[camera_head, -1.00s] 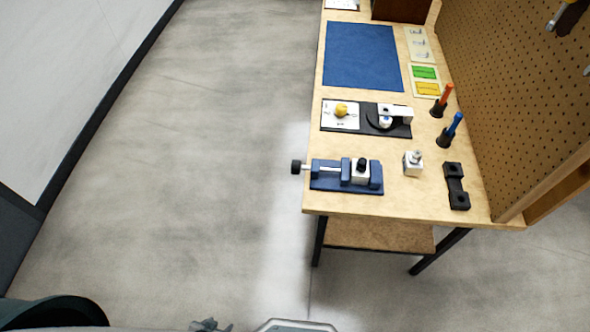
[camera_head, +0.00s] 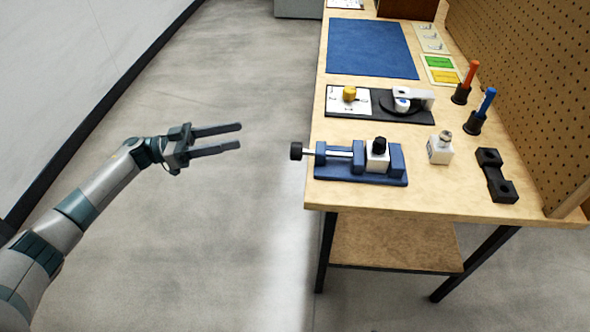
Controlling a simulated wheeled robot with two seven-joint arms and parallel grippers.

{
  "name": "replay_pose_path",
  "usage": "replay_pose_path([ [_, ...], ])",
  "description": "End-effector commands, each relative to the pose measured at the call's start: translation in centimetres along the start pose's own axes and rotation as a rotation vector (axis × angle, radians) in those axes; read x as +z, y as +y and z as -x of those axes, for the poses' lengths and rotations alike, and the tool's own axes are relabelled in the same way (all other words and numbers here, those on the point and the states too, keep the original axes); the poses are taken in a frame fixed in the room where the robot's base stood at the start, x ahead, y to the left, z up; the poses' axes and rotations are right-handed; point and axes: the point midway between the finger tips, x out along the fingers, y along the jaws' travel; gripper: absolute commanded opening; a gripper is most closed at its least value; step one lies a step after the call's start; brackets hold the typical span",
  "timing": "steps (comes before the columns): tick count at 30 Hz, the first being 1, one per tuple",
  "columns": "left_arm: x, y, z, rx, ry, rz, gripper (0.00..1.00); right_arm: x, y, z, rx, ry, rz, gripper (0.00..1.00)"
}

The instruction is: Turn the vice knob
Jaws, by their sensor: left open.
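The blue vice (camera_head: 360,172) lies near the front left edge of the wooden table. Its black knob (camera_head: 296,151) sits on the end of a metal screw that sticks out past the table's left edge. A white block with a black top (camera_head: 377,155) sits between the vice jaws. My left gripper (camera_head: 240,137) is open and empty, over the floor to the left of the knob. Its two fingers point right toward the knob, with a gap between them and the knob. My right gripper is not in view.
On the wooden table (camera_head: 450,204) stand a white block with a metal fitting (camera_head: 440,148), a black bracket (camera_head: 496,176), a fixture plate (camera_head: 380,113), a blue mat (camera_head: 372,48) and orange and blue screwdrivers (camera_head: 486,102). A pegboard (camera_head: 530,90) borders the right side. The floor left of the table is free.

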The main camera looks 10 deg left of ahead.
Motion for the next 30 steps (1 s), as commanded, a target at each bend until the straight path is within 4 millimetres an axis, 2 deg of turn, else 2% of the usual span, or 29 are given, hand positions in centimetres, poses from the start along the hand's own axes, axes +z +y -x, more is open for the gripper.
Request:
replay_pose_path([
  [4, -0.7, 2.9, 0.6, 0.159, -0.098, 0.028, 0.51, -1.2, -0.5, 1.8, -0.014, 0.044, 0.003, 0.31],
  [9, -1.2, 4.5, 1.1, 0.232, -0.162, 0.057, 0.51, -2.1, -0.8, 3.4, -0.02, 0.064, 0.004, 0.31],
  [23, -1.4, 4.8, 0.9, 0.241, -0.168, 0.062, 0.51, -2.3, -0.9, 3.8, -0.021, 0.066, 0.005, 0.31],
  [30, -1.1, 5.2, -0.7, 0.243, -0.167, 0.063, 0.51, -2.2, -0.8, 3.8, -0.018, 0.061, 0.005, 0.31],
])
